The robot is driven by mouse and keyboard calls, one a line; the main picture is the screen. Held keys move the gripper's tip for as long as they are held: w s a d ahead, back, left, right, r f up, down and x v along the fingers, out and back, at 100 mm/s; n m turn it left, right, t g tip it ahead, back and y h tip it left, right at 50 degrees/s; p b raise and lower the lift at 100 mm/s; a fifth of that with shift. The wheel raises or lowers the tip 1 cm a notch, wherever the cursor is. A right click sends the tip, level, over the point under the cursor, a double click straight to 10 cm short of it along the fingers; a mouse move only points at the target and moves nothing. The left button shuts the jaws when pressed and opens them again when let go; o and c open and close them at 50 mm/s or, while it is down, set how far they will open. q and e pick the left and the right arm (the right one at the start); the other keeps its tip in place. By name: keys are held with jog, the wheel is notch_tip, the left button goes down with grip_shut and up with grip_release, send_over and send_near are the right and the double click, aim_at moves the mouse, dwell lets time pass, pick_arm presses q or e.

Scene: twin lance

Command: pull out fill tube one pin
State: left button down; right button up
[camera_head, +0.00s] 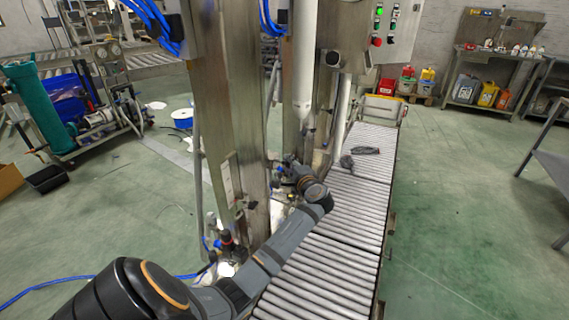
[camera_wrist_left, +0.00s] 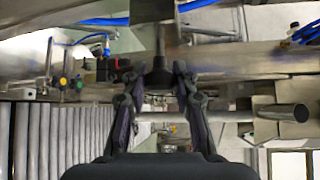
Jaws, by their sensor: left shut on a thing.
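My left arm reaches from the bottom left across the roller conveyor, and my left gripper (camera_head: 286,168) is small and dark beside the steel column. In the left wrist view the fingers of my left gripper (camera_wrist_left: 159,78) close on the lower end of a black pin (camera_wrist_left: 158,45). A pale fill tube (camera_head: 304,65) hangs vertically above and behind the gripper. My right gripper is not in view.
The roller conveyor (camera_head: 345,218) runs beside the steel column (camera_head: 229,110). Small dark items (camera_head: 365,150) lie on its rollers. A control box with lit buttons (camera_head: 378,25) is at the upper right.

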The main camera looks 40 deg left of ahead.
pick_arm(q)
jog(key=shift+w+d, duration=0.1)
jog(key=shift+d, duration=0.1)
jog(key=c, duration=1.3)
grip_release()
jog(key=shift+o, duration=1.4)
jog(key=shift+d, duration=0.1)
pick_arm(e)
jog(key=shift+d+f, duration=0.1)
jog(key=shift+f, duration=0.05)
pick_arm(q)
jog(key=v, duration=1.2)
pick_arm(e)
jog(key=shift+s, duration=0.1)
